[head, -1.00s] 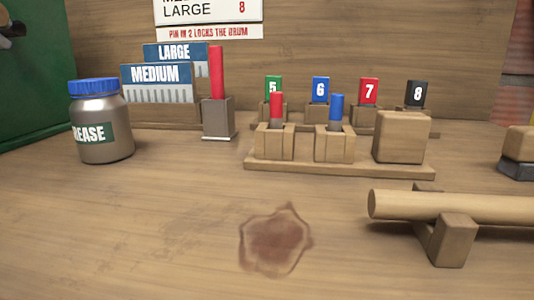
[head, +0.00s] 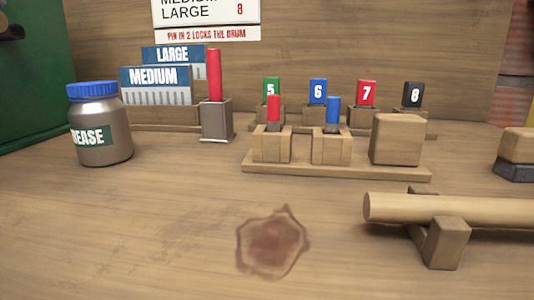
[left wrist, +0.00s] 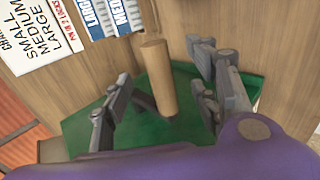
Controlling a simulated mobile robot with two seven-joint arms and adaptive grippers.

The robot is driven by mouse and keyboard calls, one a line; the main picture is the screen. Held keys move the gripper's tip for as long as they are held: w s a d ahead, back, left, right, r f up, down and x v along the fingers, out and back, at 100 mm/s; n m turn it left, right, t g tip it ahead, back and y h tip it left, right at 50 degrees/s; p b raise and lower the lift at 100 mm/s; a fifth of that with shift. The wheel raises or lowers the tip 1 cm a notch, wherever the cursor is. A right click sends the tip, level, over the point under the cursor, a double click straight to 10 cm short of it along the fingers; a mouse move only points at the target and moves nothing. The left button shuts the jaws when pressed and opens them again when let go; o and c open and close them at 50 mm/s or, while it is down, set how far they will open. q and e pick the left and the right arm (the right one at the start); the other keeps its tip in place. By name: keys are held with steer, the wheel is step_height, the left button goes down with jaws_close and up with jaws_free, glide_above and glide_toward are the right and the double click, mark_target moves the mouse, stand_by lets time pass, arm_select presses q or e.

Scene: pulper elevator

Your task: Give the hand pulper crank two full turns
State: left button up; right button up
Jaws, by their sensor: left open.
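The green pulper housing (head: 30,80) fills the left edge of the head view. A dark part (head: 11,33) shows at its top left corner, cut off by the frame; I cannot tell what it is. In the left wrist view a round wooden crank handle (left wrist: 158,78) stands in front of a green surface (left wrist: 185,125). My left gripper (left wrist: 160,60) is open, with one finger on each side of the handle and visible gaps between. The rest of the crank is mostly hidden. My right gripper is in neither view.
On the bench stand a grease jar (head: 100,130), a wooden rack (head: 335,172) with red and blue pegs, numbered blocks (head: 318,92) and size plates (head: 155,85). A wooden rod (head: 450,210) rests on a stand at right. The front left bench is clear.

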arm_select(q)
steer(key=p+v, duration=0.2)
steer(key=v, duration=0.6)
steer(key=shift+p, duration=0.35)
steer(key=shift+r, duration=0.1)
